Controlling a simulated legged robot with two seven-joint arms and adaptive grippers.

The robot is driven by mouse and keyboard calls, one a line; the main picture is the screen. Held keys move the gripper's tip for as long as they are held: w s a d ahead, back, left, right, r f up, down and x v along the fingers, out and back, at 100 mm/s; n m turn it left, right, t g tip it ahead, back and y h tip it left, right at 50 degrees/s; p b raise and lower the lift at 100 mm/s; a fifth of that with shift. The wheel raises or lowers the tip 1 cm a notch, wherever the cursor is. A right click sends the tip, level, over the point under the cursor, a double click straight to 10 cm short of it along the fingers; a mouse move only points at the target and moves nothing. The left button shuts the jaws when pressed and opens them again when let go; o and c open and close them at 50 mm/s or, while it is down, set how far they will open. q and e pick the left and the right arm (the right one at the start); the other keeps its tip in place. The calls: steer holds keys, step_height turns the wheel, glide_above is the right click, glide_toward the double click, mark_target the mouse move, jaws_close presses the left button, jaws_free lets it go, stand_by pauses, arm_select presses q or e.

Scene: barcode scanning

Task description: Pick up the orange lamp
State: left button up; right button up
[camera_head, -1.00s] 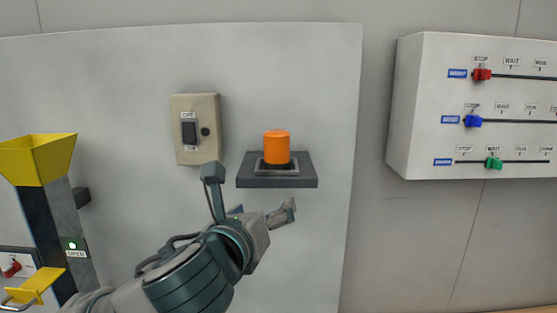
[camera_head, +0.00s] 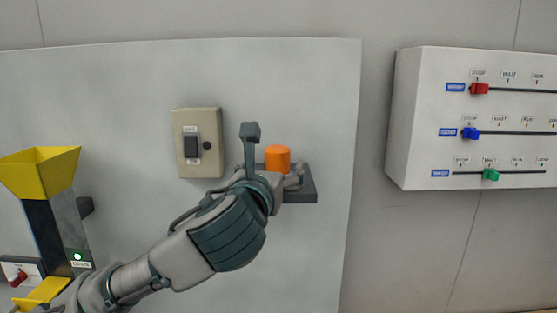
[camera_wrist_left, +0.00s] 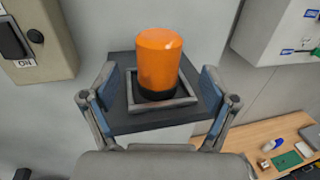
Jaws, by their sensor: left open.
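The orange lamp (camera_head: 277,157) is a short cylinder with a black base, standing upright on a dark grey wall shelf (camera_head: 306,187). In the left wrist view the lamp (camera_wrist_left: 160,60) sits within a square grey frame on the shelf (camera_wrist_left: 135,122). My left gripper (camera_head: 285,180) is in front of the shelf, with the wrist hiding part of it. In the left wrist view my left gripper (camera_wrist_left: 158,92) is open, with one finger on each side of the lamp and gaps between. My right gripper is not in view.
A beige switch box (camera_head: 198,143) is on the panel left of the lamp. A white slider box (camera_head: 420,125) is on the wall at right. A yellow funnel (camera_head: 40,172) stands at far left. A wooden table (camera_wrist_left: 258,150) with small items lies below right.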

mark_target(274, 163)
arm_select(q)
steer(key=x, duration=0.1)
steer(key=p+x, duration=0.1)
steer(key=x, duration=0.1)
steer(key=p+x, duration=0.1)
steer(key=shift+w+r, duration=0.3)
steer(key=shift+w+f, duration=0.1)
steer(key=shift+w, duration=0.35)
steer(key=shift+s, duration=0.15)
steer(key=c, duration=1.3)
steer(key=shift+c, duration=0.2)
